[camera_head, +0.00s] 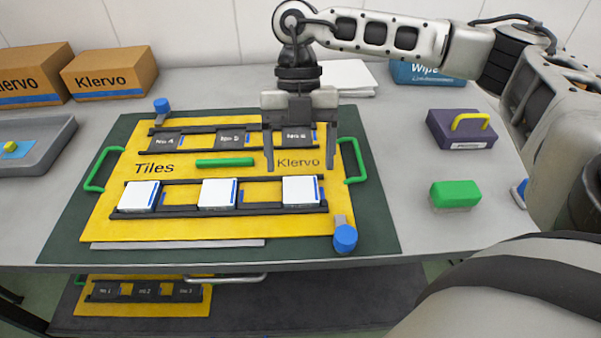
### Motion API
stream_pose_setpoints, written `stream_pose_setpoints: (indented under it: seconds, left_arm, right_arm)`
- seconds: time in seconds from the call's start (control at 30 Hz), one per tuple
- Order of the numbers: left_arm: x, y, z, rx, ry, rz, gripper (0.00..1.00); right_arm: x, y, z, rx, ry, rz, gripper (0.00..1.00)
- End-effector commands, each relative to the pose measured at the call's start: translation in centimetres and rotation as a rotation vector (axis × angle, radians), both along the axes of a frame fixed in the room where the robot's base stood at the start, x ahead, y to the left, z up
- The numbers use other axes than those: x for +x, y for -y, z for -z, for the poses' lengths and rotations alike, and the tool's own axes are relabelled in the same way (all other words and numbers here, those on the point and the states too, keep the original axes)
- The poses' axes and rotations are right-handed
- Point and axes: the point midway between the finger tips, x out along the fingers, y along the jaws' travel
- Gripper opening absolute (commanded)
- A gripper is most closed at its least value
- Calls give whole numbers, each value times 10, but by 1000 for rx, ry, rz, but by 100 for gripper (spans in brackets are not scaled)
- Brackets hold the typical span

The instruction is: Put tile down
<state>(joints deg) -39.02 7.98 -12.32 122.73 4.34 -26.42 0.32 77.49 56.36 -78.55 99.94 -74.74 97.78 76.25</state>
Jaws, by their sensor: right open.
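Three white tiles with blue edges sit in the front rack of the yellow board (110,222): a left tile (139,196), a middle tile (218,193) and a right tile (300,190). The back rack (190,141) has dark labelled slots and no white tile shows there. My right gripper (299,165) comes in from the right, points down, and is open and empty. It hangs over the board's right part, between the back rack and the right tile, and partly covers the back rack's right slot. My left gripper is not in view.
The board has green handles (355,160) and blue knobs (345,238). A green block (455,195) and a purple box (462,130) stand to the right. Klervo cartons (109,73) and a grey tray (40,148) are at left. Another yellow board (190,305) lies below the table.

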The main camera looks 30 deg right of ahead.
Motion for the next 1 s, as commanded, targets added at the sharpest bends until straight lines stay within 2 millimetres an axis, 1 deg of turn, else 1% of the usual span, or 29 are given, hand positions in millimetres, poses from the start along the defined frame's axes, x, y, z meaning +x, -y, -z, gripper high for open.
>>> stream_pose_setpoints:
  seconds: [0.03, 0.2, 0.3, 0.4, 0.57, 1.0]
  left_arm:
    - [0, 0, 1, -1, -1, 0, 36]
    - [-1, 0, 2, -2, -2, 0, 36]
    - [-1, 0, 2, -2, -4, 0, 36]
    - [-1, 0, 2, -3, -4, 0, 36]
    - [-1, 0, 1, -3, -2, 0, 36]
    - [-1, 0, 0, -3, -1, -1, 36]
  right_arm:
    - [5, 2, -12, 1, 5, 2, 76]
    - [16, 9, -43, 1, 3, 1, 76]
    - [20, 12, -57, 0, 2, 0, 76]
    - [23, 14, -65, 0, 1, -1, 76]
    - [25, 15, -70, 0, 0, -1, 76]
    - [24, 15, -69, 0, 0, -1, 76]
